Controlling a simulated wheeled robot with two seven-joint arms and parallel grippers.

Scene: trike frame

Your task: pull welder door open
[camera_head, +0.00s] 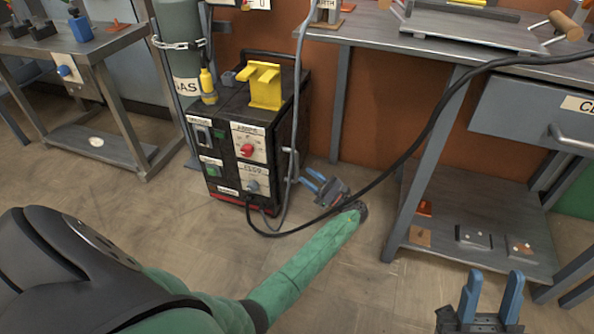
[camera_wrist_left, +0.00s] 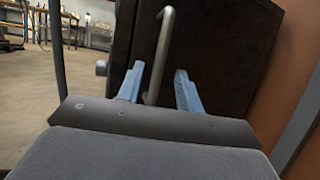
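The black welder (camera_head: 250,140) stands on the floor near the wall, with a control panel on its front. Its dark side panel, the likely door (camera_wrist_left: 225,50), fills much of the left wrist view. A vertical metal handle (camera_wrist_left: 164,45) is on that panel. My left gripper (camera_head: 309,179) is at the welder's right side, low down. In the left wrist view its blue fingers (camera_wrist_left: 160,68) are apart, one on each side of the handle's lower part. Contact with the handle cannot be told. My right gripper (camera_head: 494,276) is open and empty at the bottom right.
A yellow bracket (camera_head: 264,85) sits on the welder. A grey gas cylinder (camera_head: 180,50) stands behind it. A black cable (camera_head: 435,118) loops past my left gripper. A workbench (camera_head: 360,32) with a drawer (camera_head: 520,110) stands right.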

